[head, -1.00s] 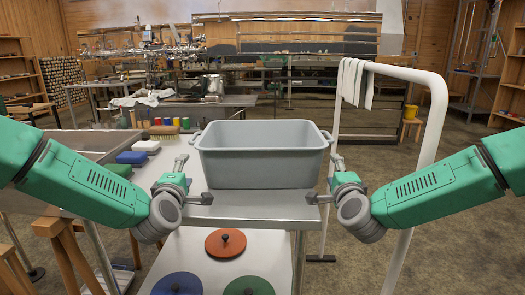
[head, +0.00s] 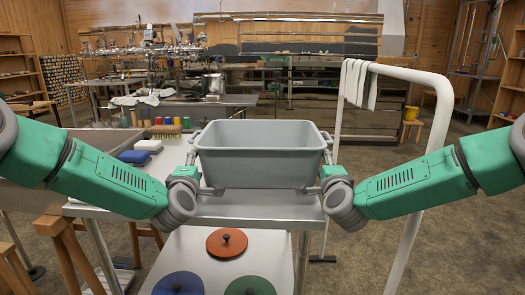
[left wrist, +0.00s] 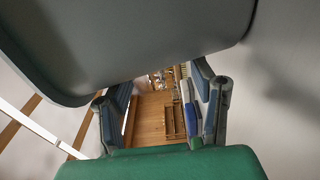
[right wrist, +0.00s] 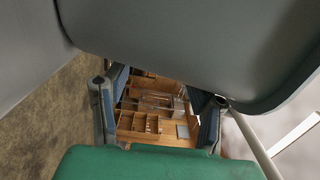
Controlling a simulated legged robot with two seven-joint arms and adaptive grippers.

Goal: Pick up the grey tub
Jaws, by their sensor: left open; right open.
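The grey tub (head: 260,163) stands upright on the light grey table top (head: 255,212), and its open top shows. My left gripper (head: 203,172) is open at the tub's left end, with one finger near the side rim and one low by the front corner. My right gripper (head: 318,173) is open in the same way at the right end. In the left wrist view the tub's grey wall (left wrist: 140,40) fills the top, above the open fingers. In the right wrist view the tub (right wrist: 200,45) also looms over the open fingers. Whether the fingers touch the tub cannot be told.
Red, blue and green discs (head: 226,242) lie on a lower white shelf. A white rail (head: 432,130) with hanging cloths (head: 358,83) stands close on the right.

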